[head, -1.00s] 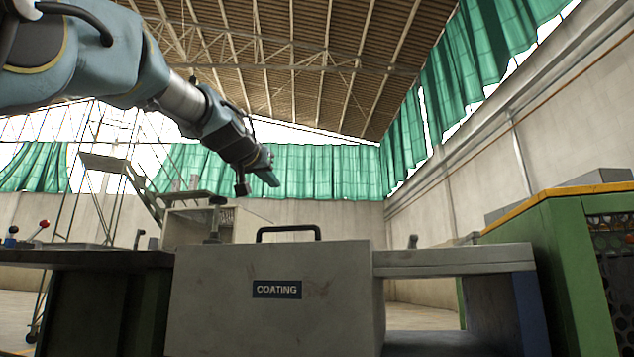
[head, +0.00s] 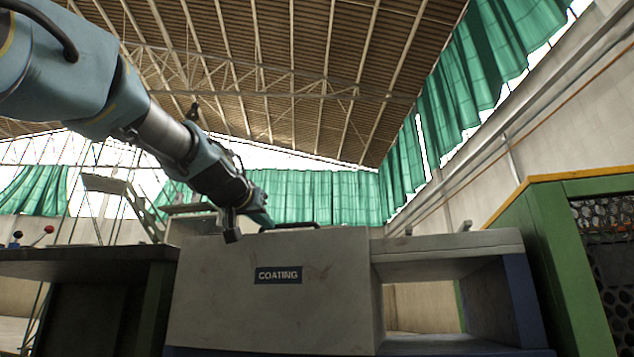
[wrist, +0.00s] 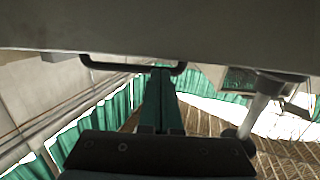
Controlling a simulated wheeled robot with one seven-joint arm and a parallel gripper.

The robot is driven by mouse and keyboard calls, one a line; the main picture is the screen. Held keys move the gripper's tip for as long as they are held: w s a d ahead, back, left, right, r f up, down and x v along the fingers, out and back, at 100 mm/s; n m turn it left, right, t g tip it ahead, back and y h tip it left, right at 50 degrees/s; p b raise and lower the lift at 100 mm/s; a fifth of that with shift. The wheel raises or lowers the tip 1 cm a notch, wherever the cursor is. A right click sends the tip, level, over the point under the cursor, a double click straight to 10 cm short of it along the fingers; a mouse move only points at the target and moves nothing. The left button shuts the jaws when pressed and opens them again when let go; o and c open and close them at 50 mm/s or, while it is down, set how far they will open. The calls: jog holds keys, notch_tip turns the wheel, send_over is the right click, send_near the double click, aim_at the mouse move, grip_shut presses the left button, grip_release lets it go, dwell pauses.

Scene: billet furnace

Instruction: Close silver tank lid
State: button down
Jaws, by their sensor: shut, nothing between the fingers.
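The silver-grey tank (head: 225,300) with a COATING label stands in the middle of the head view. A black bar handle (head: 300,225) shows just above its top edge. The handle also shows in the wrist view (wrist: 110,64), below the broad grey tank surface (wrist: 160,25). I cannot tell a separate lid or how far it is open. My gripper (head: 266,222) is at the tank's top edge, left of the handle. Its green fingers (wrist: 160,72) are shut and empty, with tips overlapping the handle in the wrist view; contact is unclear.
A grey clamp-like post (wrist: 262,100) stands beside my fingers in the wrist view. A dark-topped bench (head: 80,255) adjoins the tank on the left, a grey shelf unit (head: 450,243) on the right. A green machine frame (head: 560,260) stands farther right.

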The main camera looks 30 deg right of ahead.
jog(key=shift+r, duration=0.1)
notch_tip(320, 180, up, 10)
jog(key=p, duration=0.7)
jog(key=shift+s+d, duration=0.1)
